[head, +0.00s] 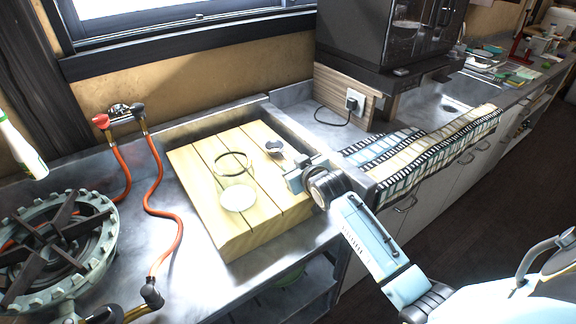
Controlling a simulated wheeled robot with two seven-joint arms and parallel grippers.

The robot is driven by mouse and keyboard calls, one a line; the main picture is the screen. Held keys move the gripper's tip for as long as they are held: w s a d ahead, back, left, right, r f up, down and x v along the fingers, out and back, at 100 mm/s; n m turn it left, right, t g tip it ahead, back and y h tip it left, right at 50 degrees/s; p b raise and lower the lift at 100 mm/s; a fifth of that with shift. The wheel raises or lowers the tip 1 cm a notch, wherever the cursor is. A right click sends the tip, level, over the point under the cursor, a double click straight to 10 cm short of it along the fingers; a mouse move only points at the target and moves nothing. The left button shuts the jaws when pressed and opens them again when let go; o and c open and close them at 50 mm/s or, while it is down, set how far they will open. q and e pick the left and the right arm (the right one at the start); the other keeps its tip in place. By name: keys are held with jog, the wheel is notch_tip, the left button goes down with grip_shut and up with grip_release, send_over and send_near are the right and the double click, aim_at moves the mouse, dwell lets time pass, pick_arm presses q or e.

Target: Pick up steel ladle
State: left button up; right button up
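A small grey metal cup shape (274,147), which looks like the bowl of the steel ladle, shows over the slatted wooden board (200,181) near its back right. No handle is clearly visible; my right gripper may hide part of it. My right gripper (292,178) reaches in from the lower right over the board's right edge, just below the cup shape in the picture. Its fingers are small and partly hidden, so I cannot tell whether they are open, shut or touching the ladle. My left gripper is not in view.
A clear glass jar (238,198) stands on the board, left of my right gripper. A gas burner (60,246) with a red hose (155,205) is at left. A striped cloth (425,152) covers the counter at right. A dark appliance (390,35) stands behind.

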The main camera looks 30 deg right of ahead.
jog(key=shift+w+f, duration=0.15)
jog(key=shift+w, duration=0.15)
jog(key=shift+c, duration=0.2)
grip_shut()
